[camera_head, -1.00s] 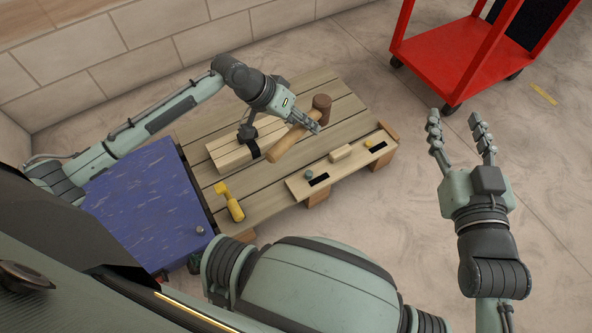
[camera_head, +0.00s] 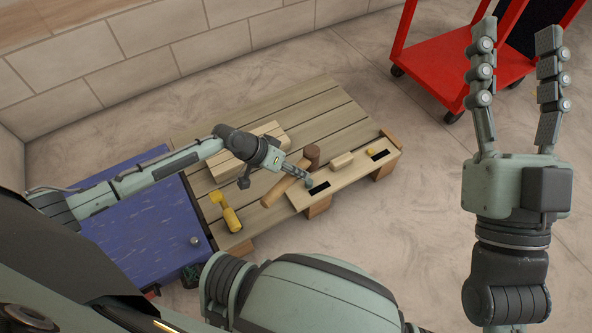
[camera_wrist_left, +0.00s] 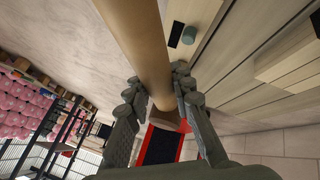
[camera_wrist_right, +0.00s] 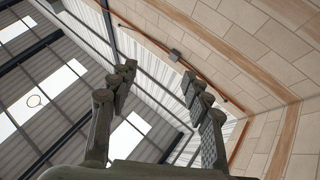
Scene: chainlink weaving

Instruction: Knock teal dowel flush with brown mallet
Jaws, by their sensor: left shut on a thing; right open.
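The brown mallet (camera_head: 278,189) has a tan handle and a dark brown head (camera_head: 312,154). My left gripper (camera_head: 301,173) is shut on its handle, which also shows between the fingers in the left wrist view (camera_wrist_left: 145,50). The teal dowel (camera_head: 309,183) stands up from the pale board (camera_head: 330,181) beside a black slot, close to my left fingertips. It also shows in the left wrist view (camera_wrist_left: 189,35), apart from the handle. In the head view the mallet head is above the dowel in the picture. My right gripper (camera_head: 515,40) is open and empty, off to the right.
A yellow mallet (camera_head: 228,213) lies on the slatted pallet (camera_head: 310,100). A small wood block (camera_head: 341,161) and a yellow piece (camera_head: 371,151) sit along the pale board. A blue box (camera_head: 140,225) is at left, a red cart (camera_head: 440,65) at upper right.

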